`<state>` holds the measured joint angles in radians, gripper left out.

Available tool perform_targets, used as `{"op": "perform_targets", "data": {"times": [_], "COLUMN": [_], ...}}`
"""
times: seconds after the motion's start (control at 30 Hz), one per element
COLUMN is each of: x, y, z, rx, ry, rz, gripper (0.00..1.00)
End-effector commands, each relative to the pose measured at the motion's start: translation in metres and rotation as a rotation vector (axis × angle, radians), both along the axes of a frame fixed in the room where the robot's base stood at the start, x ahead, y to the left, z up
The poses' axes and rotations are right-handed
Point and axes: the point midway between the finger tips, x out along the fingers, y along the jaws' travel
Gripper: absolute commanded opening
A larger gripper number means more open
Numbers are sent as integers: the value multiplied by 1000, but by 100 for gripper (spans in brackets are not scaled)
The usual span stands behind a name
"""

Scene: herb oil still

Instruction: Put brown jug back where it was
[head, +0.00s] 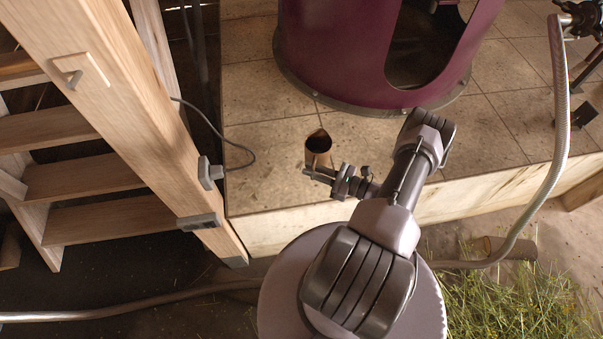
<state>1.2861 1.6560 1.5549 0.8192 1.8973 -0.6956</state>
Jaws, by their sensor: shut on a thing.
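The brown jug (318,143) is a small copper-brown vessel with a dark open top and a pouring lip. It is upright over the front part of the tiled platform (265,95). My gripper (318,173) is at the near side of the jug and is shut on it. The fingertips are small and partly hidden against the jug. I cannot tell whether the jug's base touches the tiles.
A large purple still body (335,50) with an arched opening stands behind the jug. A wooden ladder (130,110) rises at the left, with a dark cable (245,150) beside it. A ribbed hose (558,110) hangs at the right. Cut herbs (510,300) lie on the floor.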

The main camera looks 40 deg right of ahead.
Motion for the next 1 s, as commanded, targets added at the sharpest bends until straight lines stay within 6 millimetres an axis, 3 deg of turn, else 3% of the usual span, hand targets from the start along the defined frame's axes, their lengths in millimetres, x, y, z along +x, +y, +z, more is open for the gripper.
{"op": "perform_targets", "data": {"times": [0.1, 0.33, 0.57, 0.97, 1.0], "x": [20, 36, 35, 35, 35], "y": [9, 16, 15, 15, 15], "z": [-3, -4, -39, -43, -42], "rx": [-1, -1, -1, -1, -1], "ry": [0, 0, 0, 0, 0], "rz": [2, 2, -1, -1, -1], "gripper": [0, 0, 0, 0, 20]}}
